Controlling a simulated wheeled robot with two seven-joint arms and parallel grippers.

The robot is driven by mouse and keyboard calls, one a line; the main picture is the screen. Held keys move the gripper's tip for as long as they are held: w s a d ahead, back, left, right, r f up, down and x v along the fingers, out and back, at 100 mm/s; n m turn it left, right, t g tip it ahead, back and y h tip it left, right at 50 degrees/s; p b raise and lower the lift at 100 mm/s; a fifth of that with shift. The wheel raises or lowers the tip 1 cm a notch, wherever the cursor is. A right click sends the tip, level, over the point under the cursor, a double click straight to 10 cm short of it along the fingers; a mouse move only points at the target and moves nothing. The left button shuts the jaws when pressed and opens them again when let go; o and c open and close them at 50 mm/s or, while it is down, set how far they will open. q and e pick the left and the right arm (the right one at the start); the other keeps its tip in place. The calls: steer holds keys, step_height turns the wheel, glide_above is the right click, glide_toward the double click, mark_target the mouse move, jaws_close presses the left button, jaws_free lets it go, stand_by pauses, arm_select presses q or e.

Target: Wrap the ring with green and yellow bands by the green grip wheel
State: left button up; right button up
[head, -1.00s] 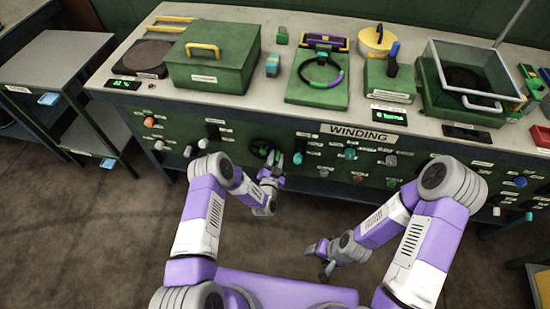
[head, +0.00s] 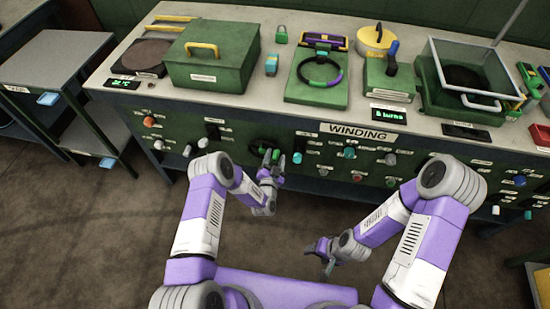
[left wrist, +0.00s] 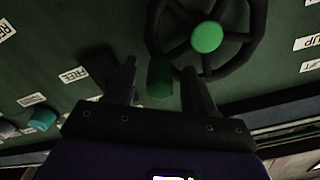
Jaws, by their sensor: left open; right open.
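The black ring (head: 301,71) sits upright-facing on a green winding stand (head: 317,98) on the bench; a purple patch shows on its right side, and I cannot make out a yellow band. The dark grip wheel (head: 254,146) is on the front panel. In the left wrist view the wheel (left wrist: 260,30) has a green hub (left wrist: 207,37) and a green grip (left wrist: 160,79). My left gripper (head: 270,155) is open at the wheel; its fingers (left wrist: 161,75) stand on either side of the grip, with gaps visible. My right gripper (head: 321,249) is open and empty, low before the bench.
A green lidded box (head: 213,58) stands left of the stand. A small display (head: 389,115) and a green open-topped unit (head: 470,100) are to the right. Several knobs and labels cover the panel beneath the WINDING sign (head: 362,133). Floor before the bench is clear.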

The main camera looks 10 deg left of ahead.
arm_select(q)
steer(key=s+p, duration=0.2)
steer(key=s, duration=0.5)
steer(key=shift+s, duration=0.2)
steer(key=shift+a, duration=0.1)
